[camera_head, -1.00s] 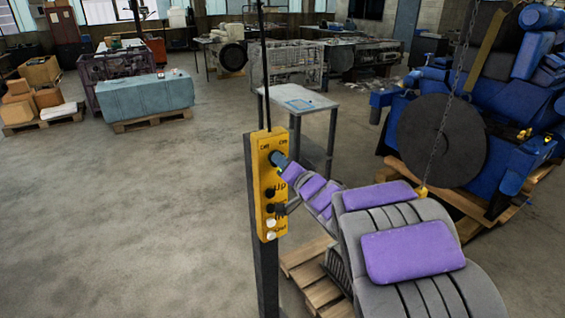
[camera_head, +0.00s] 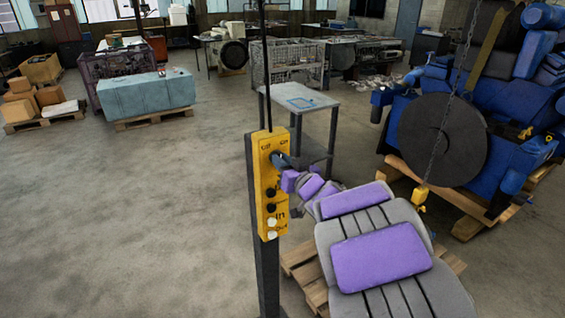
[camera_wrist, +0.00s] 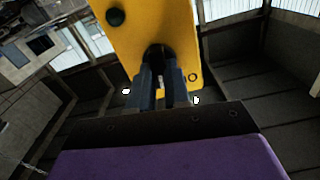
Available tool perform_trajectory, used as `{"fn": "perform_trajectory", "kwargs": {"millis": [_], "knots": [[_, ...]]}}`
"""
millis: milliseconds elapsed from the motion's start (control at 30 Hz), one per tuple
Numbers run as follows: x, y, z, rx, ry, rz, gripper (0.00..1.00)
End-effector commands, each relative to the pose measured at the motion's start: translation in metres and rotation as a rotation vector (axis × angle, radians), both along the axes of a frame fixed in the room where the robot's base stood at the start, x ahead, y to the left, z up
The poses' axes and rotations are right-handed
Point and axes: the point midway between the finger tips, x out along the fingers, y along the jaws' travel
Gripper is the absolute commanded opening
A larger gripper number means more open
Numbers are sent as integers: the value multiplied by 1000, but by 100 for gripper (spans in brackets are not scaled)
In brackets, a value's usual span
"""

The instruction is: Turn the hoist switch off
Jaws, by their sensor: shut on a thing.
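The yellow hoist control box (camera_head: 265,205) is mounted on a dark post, with the hoist switch near its top between the "Off" and "On" labels. My gripper (camera_head: 279,159) is at that switch and mostly covers it in the head view. In the wrist view, my gripper (camera_wrist: 162,72) is shut on the dark hoist switch (camera_wrist: 158,52), against the yellow face of the box (camera_wrist: 135,30). The exact angle of the switch is hidden by the fingers.
Several buttons sit below the switch on the box. A grey table (camera_head: 300,101) stands behind it. A blue engine (camera_head: 505,130) on a wooden pallet and a hanging chain (camera_head: 454,75) are at the right.

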Motion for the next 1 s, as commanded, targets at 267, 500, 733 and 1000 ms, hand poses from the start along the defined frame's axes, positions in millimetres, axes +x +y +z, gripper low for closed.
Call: {"fn": "perform_trajectory", "kwargs": {"millis": [267,500,733,1000], "knots": [[-1,0,-3,-220,-144,0,0],[-2,2,-4,-408,-271,2,0],[-2,4,-4,-565,-377,4,0],[-3,5,-5,-691,-461,6,0]]}}
